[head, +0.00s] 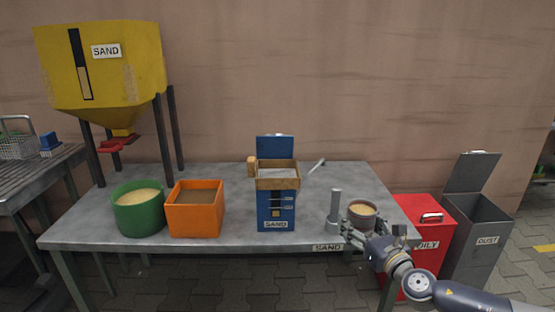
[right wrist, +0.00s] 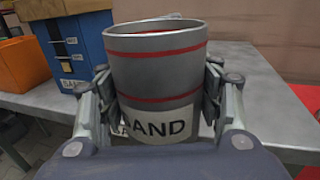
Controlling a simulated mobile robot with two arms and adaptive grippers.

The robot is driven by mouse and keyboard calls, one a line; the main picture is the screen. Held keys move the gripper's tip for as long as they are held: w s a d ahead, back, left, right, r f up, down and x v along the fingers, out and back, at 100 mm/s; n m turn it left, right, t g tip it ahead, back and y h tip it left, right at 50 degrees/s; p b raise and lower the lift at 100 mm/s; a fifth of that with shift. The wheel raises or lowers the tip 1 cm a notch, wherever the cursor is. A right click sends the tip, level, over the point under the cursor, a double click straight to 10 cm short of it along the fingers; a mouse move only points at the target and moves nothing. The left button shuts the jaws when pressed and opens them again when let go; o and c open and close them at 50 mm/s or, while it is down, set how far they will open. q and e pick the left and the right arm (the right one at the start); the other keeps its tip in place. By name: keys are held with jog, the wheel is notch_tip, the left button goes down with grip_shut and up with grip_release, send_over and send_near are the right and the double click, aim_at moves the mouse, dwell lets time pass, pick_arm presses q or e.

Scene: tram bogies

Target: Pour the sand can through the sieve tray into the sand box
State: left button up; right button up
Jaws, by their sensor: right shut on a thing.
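The sand can (right wrist: 158,70) is a grey metal can with red bands and a SAND label. In the head view the can (head: 361,212) is upright near the table's right front edge, with sand inside. My right gripper (head: 358,228) is shut around it, and the fingers show on both sides in the right wrist view (right wrist: 158,105). The wooden sieve tray (head: 278,183) sits on top of the blue sand box (head: 276,211), left of the can. The box's blue lid (head: 274,147) stands open behind the tray. My left gripper is not in view.
A green tub (head: 137,222) and an orange bin (head: 194,220) with granular fill stand on the left of the table (head: 300,240). A grey post (head: 334,206) stands just left of the can. A yellow sand hopper (head: 130,75) stands behind. Red (head: 431,210) and grey (head: 476,240) bins stand right.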

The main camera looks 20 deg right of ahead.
jog(key=s+a+f, duration=0.1)
jog(key=s+a, duration=1.7)
jog(key=a, duration=0.2)
jog(key=shift+a+m, duration=0.3)
jog(key=shift+a, duration=0.1)
jog(key=shift+d+f+h, duration=0.1)
jog(key=shift+d+h, duration=0.15)
jog(key=shift+h, duration=0.05)
jog(key=shift+d, duration=0.35)
jog(key=shift+s+d+f, duration=0.1)
jog(key=shift+d+f, duration=0.05)
jog(key=shift+d, duration=0.2)
